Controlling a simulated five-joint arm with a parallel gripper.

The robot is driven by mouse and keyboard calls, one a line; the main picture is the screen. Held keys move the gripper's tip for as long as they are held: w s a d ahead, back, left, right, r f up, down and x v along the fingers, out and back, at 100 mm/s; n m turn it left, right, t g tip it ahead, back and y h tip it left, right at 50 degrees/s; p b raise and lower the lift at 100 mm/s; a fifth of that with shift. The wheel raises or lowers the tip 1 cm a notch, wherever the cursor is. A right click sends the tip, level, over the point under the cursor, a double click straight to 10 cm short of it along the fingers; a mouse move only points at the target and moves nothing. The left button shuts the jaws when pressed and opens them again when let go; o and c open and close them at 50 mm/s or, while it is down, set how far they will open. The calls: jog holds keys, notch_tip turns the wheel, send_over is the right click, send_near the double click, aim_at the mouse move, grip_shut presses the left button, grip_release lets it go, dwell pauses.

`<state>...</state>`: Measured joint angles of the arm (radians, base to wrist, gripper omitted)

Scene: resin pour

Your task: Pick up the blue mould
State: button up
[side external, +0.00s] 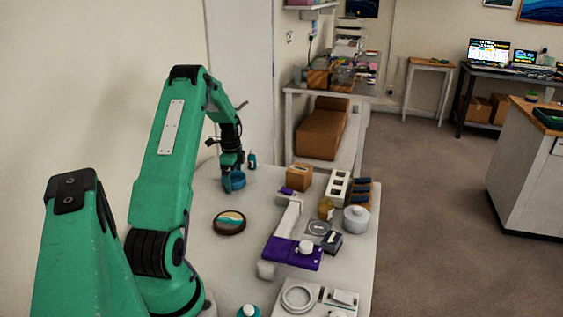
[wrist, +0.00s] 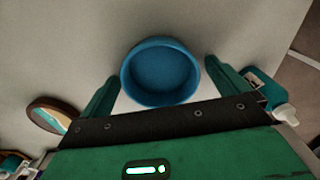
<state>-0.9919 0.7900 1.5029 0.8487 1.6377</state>
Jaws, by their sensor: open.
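The blue mould (wrist: 160,74) is a round, shallow, open dish on the pale table. The fingers are open. In the side view the mould (side external: 236,182) is at the far left part of the table, directly below my gripper (side external: 233,172), which partly covers it. I cannot tell the exact height of the fingertips over the table.
A round wooden piece with a teal and cream pattern (side external: 229,222) lies nearer. A small dark teal bottle (side external: 252,160) stands close behind the mould.

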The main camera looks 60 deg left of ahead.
jog(key=c, duration=1)
jog(key=shift+c, duration=0.2)
jog(key=shift+r, duration=0.1)
jog(key=shift+r, duration=0.8)
notch_tip(320, 180, up, 2)
jog(key=shift+r, duration=0.2)
jog(key=w+d+r, duration=0.5)
jog(key=d+r, duration=0.2)
jog(key=d, duration=0.3)
jog(key=shift+d, duration=0.25)
jog(key=shift+f, duration=0.1)
